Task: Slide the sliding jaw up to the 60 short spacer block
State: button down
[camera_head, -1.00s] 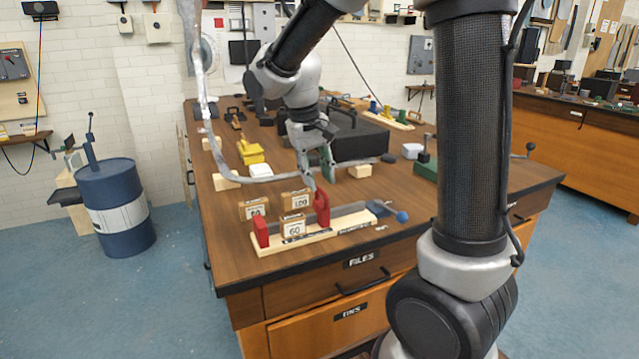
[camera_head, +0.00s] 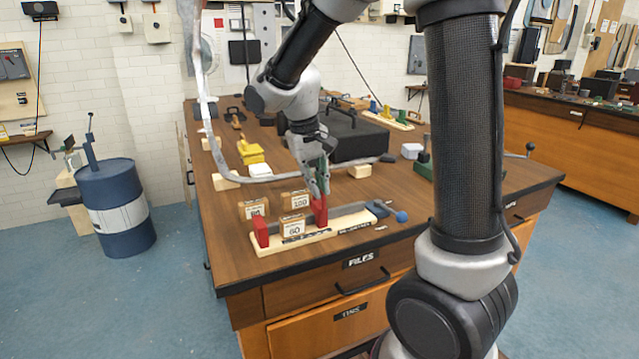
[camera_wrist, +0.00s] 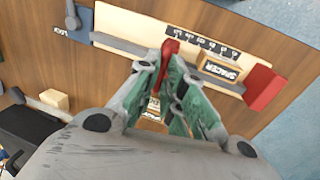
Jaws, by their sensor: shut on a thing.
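The red sliding jaw (camera_head: 320,212) stands on the pale wooden gauge base (camera_head: 322,238). My gripper (camera_head: 320,190) is shut on its upper part, and the fingers hide its top. In the wrist view the green-padded fingers (camera_wrist: 171,82) close around the red jaw (camera_wrist: 168,52). The 60 short spacer block (camera_head: 293,228) sits upright on the base, left of the sliding jaw. A gap shows between them in the wrist view, where the block (camera_wrist: 221,70) lies to the right. The red fixed jaw (camera_head: 260,233) is at the base's left end, beyond the block; it also shows in the wrist view (camera_wrist: 264,87).
The 100 block (camera_head: 295,200) and another numbered block (camera_head: 254,210) stand behind the base.

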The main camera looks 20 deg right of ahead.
jog(key=a, duration=0.7)
jog(key=c, duration=1.5)
grip_release()
jog(key=r, duration=0.4)
jog(key=a+r, duration=0.1)
jog(key=r, duration=0.3)
jog(key=a+r, duration=0.1)
jog(key=r, duration=0.2)
jog(key=shift+a+r, duration=0.2)
jog(key=shift+r, duration=0.2)
